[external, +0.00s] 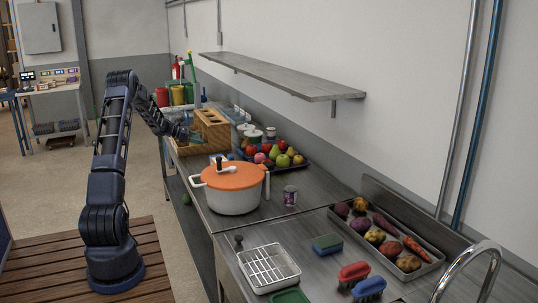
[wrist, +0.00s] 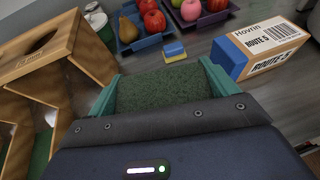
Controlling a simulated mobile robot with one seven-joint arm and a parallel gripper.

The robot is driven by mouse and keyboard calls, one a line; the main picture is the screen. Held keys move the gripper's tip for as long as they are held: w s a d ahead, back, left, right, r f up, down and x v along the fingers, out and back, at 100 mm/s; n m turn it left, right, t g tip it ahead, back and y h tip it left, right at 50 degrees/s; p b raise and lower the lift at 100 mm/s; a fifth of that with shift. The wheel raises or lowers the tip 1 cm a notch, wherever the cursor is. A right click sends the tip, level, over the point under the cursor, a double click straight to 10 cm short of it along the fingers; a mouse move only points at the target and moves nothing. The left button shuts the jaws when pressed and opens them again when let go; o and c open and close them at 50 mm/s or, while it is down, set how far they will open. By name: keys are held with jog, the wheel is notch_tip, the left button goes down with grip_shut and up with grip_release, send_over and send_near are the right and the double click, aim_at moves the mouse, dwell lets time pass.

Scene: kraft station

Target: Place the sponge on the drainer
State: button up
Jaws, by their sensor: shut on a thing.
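My gripper (wrist: 158,88) is shut on a dark green, rough-faced block (wrist: 155,92), which looks like the sponge with its scouring side towards the wrist camera. The teal fingers press its left and right sides; its underside is hidden. In the external view my gripper (external: 184,131) is at the far end of the counter, by the wooden box; the held block is too small to make out there. The drainer (external: 268,268), a white tray with a wire rack, stands empty on the near counter, far from my gripper.
The wooden box (wrist: 38,55) is close on the left of my gripper, a labelled carton (wrist: 263,50) on the right. A small blue and yellow block (wrist: 174,50) lies ahead. An orange-lidded pot (external: 232,188), fruit tray and can stand between there and the drainer. A shelf (external: 280,75) overhangs.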

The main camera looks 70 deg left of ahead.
aim_at(199, 162)
notch_tip(199, 162, down, 11)
jog(key=shift+f, duration=0.1)
jog(key=o, duration=0.9)
jog(key=shift+c, duration=0.2)
jog(key=shift+s, duration=0.15)
jog(key=v, duration=1)
jog(key=shift+s+d+r, duration=0.15)
jog(key=shift+s+r, duration=0.05)
jog(key=shift+r, duration=0.05)
